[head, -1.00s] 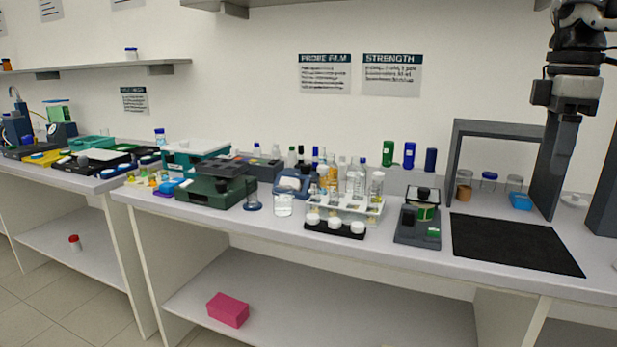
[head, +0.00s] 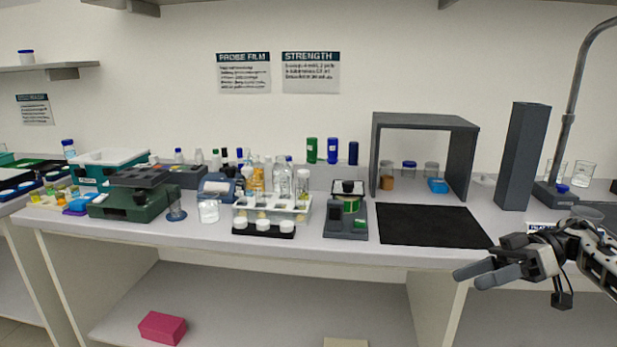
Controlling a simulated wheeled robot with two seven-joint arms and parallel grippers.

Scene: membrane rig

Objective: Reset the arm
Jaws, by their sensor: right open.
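My right gripper (head: 487,275) is at the lower right in the head view, in front of the bench's front edge. Its two grey fingers point left and are apart, with nothing between them. My right arm (head: 592,250) comes in from the right edge. My left gripper and left arm are not in view.
The white bench (head: 330,250) carries a black mat (head: 433,226), a dark frame (head: 425,122), a grey column (head: 524,157), a small device (head: 345,222) and a vial rack (head: 272,208). A pink box (head: 162,328) lies on the lower shelf.

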